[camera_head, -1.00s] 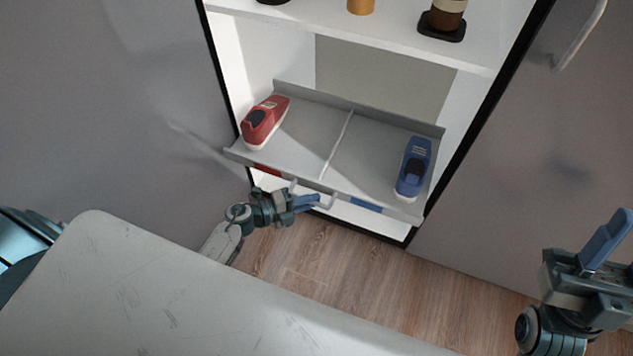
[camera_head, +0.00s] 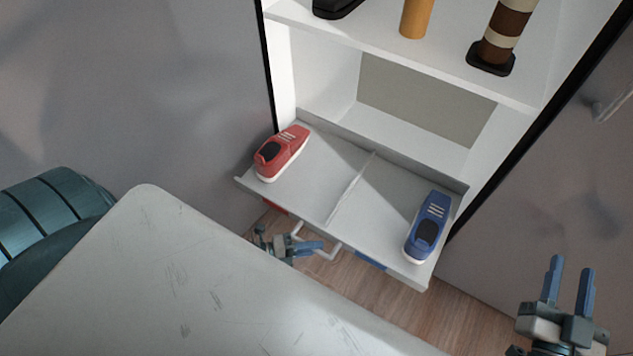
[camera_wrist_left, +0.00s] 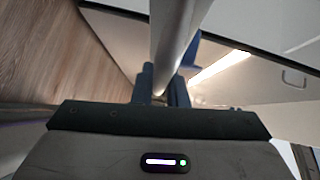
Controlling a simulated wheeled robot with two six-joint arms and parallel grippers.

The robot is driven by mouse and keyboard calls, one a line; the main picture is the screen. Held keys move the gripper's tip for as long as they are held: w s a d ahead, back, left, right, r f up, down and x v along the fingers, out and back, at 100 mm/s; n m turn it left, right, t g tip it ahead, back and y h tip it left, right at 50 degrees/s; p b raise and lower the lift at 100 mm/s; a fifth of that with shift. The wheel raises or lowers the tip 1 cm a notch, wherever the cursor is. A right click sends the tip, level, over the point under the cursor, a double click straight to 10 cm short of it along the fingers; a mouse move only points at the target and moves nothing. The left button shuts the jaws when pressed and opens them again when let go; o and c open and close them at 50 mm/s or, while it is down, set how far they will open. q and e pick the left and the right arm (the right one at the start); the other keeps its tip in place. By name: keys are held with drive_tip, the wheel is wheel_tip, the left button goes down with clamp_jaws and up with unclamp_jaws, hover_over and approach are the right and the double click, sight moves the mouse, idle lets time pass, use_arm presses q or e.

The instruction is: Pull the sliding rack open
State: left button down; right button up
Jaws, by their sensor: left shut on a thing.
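The sliding rack (camera_head: 318,192) is a grey tray that sticks out of the white cabinet, with a thin divider along its middle. A red shoe (camera_head: 282,153) sits on its left half and a blue shoe (camera_head: 427,226) on its right half. A light bar handle (camera_head: 326,253) is on the rack's front edge. My left gripper (camera_head: 312,247) is shut on the handle; the left wrist view shows the bar between its fingers (camera_wrist_left: 163,88). My right gripper (camera_head: 570,282) is open and empty at the lower right, away from the rack.
Above the rack, a white shelf (camera_head: 450,75) holds an orange cylinder (camera_head: 416,18), a brown and cream striped item (camera_head: 503,37) and a dark object (camera_head: 337,6). Grey surfaces flank the cabinet. Wooden floor (camera_head: 400,299) shows below the rack. My own pale body part covers the lower left.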

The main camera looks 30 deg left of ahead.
use_arm(q)
drive_tip(key=shift+s, duration=0.1)
use_arm(e)
drive_tip(key=shift+f, duration=0.1)
use_arm(q)
drive_tip(key=c, duration=1.5)
unclamp_jaws()
drive_tip(key=shift+o, duration=0.2)
